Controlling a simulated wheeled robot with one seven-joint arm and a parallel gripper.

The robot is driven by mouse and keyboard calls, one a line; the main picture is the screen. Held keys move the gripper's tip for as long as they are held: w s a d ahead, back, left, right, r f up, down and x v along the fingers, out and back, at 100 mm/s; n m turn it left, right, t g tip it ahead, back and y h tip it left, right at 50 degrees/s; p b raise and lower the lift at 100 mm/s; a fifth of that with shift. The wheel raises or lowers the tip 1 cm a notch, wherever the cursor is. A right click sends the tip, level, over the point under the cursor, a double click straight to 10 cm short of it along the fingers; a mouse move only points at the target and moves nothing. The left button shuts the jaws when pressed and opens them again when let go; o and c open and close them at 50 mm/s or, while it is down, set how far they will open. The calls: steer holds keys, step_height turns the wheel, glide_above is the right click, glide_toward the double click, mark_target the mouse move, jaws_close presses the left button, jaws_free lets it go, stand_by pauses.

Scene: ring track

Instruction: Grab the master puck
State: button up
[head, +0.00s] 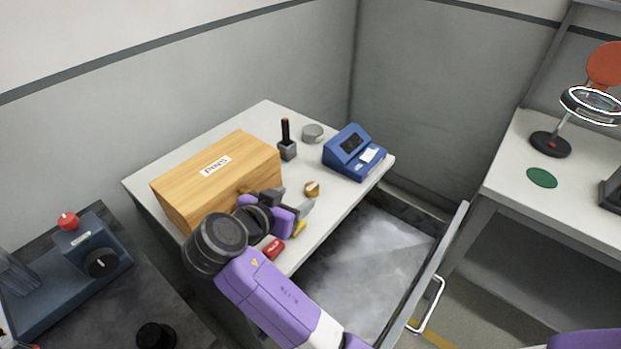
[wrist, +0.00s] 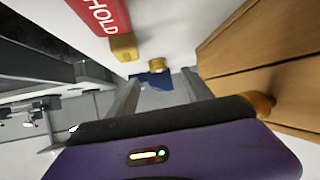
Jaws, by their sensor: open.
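A small brass puck-like piece (head: 312,188) stands on the grey-white table top, near its front edge. In the wrist view it (wrist: 157,65) shows beyond and between my fingers, apart from them. A flat grey disc (head: 313,131) lies farther back; I cannot tell from any label which of the two is the master puck. My gripper (head: 293,199) is open and empty, low over the table beside the wooden box, short of the brass piece. Its two fingers (wrist: 160,90) also show in the wrist view.
A wooden PINS box (head: 215,180) with a knob stands close left of my gripper. A red HOLD tag (head: 273,247) and yellow block (head: 299,229) lie near the front edge. A blue device (head: 354,153) and black-handled stamp (head: 287,145) stand behind. An open drawer (head: 365,265) juts out below.

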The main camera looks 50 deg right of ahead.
mark_target(311, 188)
steer(key=x, duration=0.5)
steer(key=p+x, duration=0.1)
steer(key=x, duration=0.1)
steer(key=shift+s+d+r, duration=0.1)
steer(key=shift+d+r, duration=0.1)
steer(key=shift+d, duration=0.4)
jaws_close()
